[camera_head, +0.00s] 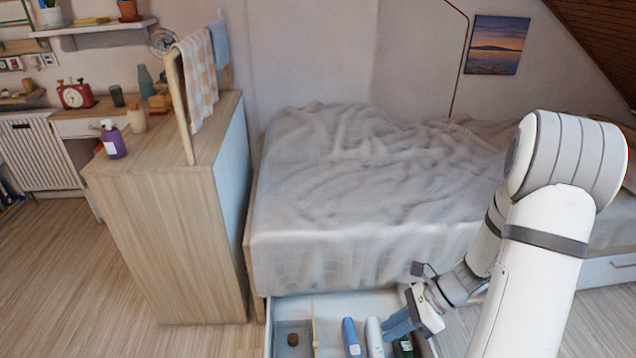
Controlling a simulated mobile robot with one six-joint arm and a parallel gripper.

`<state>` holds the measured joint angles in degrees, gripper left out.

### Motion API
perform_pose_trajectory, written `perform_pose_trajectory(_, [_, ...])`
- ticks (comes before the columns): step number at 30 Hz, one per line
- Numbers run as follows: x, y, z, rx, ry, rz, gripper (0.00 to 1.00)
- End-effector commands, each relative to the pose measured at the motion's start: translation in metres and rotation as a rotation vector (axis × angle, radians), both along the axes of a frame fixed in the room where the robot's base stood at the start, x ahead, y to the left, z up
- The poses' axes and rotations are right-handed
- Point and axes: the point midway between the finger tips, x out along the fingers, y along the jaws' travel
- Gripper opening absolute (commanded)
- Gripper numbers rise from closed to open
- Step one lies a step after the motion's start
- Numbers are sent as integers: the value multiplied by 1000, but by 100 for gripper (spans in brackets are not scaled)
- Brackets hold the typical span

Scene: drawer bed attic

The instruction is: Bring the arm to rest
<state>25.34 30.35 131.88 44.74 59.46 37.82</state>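My white arm comes in from the right and reaches down over the open bed drawer (335,304). My gripper (396,330) is low at the drawer's right part, its blue-grey fingers pointing down and left. Whether the fingers are open or shut, or touch anything, is too small to tell. Beside them in the drawer are a blue item (351,338), a pale grey item (375,338) and a dark green item (405,347), partly hidden by the gripper.
The drawer's left part has a grey compartment with a small brown object (292,339) and a wooden divider (314,330). The bed (350,190) stands behind. A wooden cabinet (180,240) with a purple bottle (112,140) stands left.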

Motion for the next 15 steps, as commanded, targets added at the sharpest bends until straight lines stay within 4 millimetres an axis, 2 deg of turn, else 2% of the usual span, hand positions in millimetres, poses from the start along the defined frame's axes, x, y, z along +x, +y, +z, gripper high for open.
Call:
perform_pose_trajectory(1, [-2, 4, 34, -38, -71, 91, 20])
perform_pose_trajectory(3, [-8, 8, 64, -86, -164, 223, 20])
perform_pose_trajectory(15, [-45, 18, 225, -372, -653, 978, 20])
